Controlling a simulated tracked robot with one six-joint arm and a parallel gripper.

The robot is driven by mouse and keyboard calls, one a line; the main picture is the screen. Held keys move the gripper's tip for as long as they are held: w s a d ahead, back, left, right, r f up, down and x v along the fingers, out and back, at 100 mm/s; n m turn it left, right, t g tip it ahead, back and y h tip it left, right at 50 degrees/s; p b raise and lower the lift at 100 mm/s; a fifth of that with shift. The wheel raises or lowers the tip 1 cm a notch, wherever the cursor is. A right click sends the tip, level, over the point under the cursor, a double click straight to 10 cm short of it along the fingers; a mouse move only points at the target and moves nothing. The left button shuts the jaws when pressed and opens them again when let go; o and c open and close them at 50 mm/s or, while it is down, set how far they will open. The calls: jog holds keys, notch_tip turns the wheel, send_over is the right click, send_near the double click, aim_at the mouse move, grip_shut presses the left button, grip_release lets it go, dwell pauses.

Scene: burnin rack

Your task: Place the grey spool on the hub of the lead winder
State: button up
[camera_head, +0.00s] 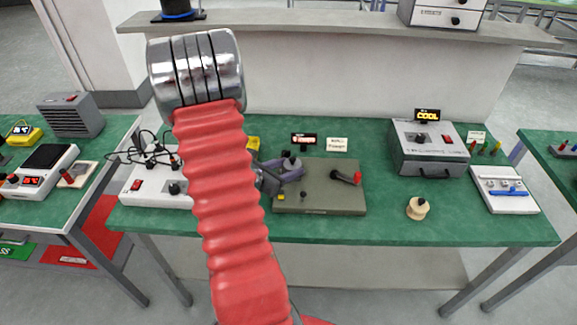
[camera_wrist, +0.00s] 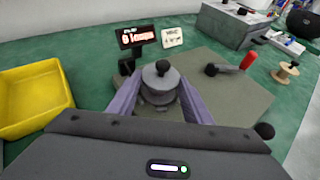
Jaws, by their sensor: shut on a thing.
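The grey spool (camera_wrist: 160,93), with a dark knob on top, sits between the two purple-grey fingers of my gripper (camera_wrist: 160,82) in the wrist view. My gripper is shut on it. In the head view my gripper (camera_head: 283,172) is over the left part of the lead winder (camera_head: 325,198), a flat olive-grey box with a red-handled crank (camera_head: 347,178). The winder also shows in the wrist view (camera_wrist: 225,112). The spool appears upright over the winder. The hub is hidden below it, so I cannot tell whether the spool rests on it.
A beige spool (camera_head: 418,209) stands on the green bench right of the winder. A grey oven-like box (camera_head: 428,147) and a white tray (camera_head: 503,190) are farther right. A yellow bin (camera_wrist: 35,100) lies left of the gripper. A small display (camera_wrist: 135,37) stands behind the winder.

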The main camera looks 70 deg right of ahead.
jog(key=o, duration=1.1)
jog(key=shift+f, duration=0.1)
jog(key=shift+c, duration=0.2)
jog(key=shift+w+a+r, duration=0.25)
jog(key=shift+a+r, duration=0.1)
jog(key=shift+a, duration=0.1)
jog(key=v, duration=1.1)
jog(key=shift+s, duration=0.1)
